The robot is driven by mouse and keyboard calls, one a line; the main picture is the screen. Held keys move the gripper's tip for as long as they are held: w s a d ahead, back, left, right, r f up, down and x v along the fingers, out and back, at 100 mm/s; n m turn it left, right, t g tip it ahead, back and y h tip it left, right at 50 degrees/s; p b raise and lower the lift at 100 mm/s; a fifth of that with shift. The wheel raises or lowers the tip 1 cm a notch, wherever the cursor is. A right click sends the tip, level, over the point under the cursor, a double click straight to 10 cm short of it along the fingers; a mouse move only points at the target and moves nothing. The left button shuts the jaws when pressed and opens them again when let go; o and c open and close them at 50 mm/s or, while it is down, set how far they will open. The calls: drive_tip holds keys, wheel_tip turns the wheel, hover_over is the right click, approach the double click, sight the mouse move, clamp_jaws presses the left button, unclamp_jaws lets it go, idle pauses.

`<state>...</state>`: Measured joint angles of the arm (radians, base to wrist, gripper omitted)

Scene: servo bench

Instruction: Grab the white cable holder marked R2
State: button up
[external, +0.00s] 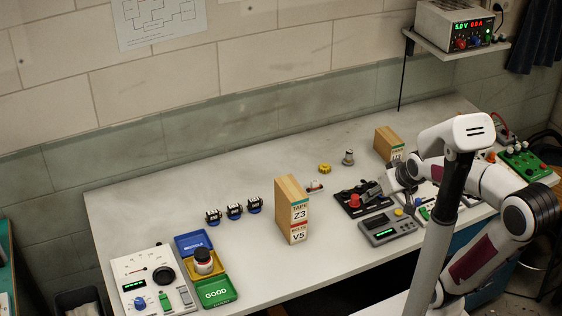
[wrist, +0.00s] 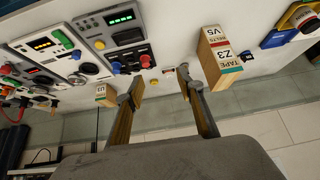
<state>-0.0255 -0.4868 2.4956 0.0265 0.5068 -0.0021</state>
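No R2 marking is legible in either view. A small white piece with a red part (external: 315,187) lies on the bench right of the tall wooden block; it may be the cable holder, but I cannot tell. It also shows small in the wrist view (wrist: 168,72), beyond the gap between my fingers. My gripper (external: 372,191) is above the black fixture, to the right of the white piece. In the wrist view, my gripper's two fingers (wrist: 160,90) are spread wide with nothing between them.
A wooden block labelled TAPE Z3 (external: 292,209) stands left of the white piece. A second wooden block (external: 388,145), a yellow ring (external: 325,168) and a small silver part (external: 348,157) are behind. The black fixture with a red knob (external: 354,199) and a grey meter (external: 386,229) stand near my gripper.

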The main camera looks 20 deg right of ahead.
drive_tip(key=w+a+f+t, duration=0.1)
drive_tip(key=w+f, duration=0.2)
drive_tip(key=w, duration=0.4)
drive_tip(key=w+a+f+t, duration=0.1)
drive_tip(key=w+f+t, duration=0.15)
drive_tip(key=w, duration=0.55)
drive_tip(key=t, duration=0.2)
approach(315, 184)
drive_tip(key=shift+w+a, duration=0.2)
drive_tip(key=shift+a, duration=0.25)
drive_tip(key=shift+w+f+t, duration=0.25)
drive_tip(key=shift+f+t, duration=0.2)
drive_tip(key=shift+f, duration=0.25)
drive_tip(key=shift+w, duration=0.1)
drive_tip(key=shift+x, duration=1.2)
drive_tip(key=shift+w, duration=0.1)
drive_tip(key=shift+d+x, duration=0.2)
drive_tip(key=shift+x, duration=1.05)
drive_tip(key=shift+d+x, duration=0.15)
drive_tip(key=shift+x, duration=1.1)
drive_tip(key=shift+r, duration=0.1)
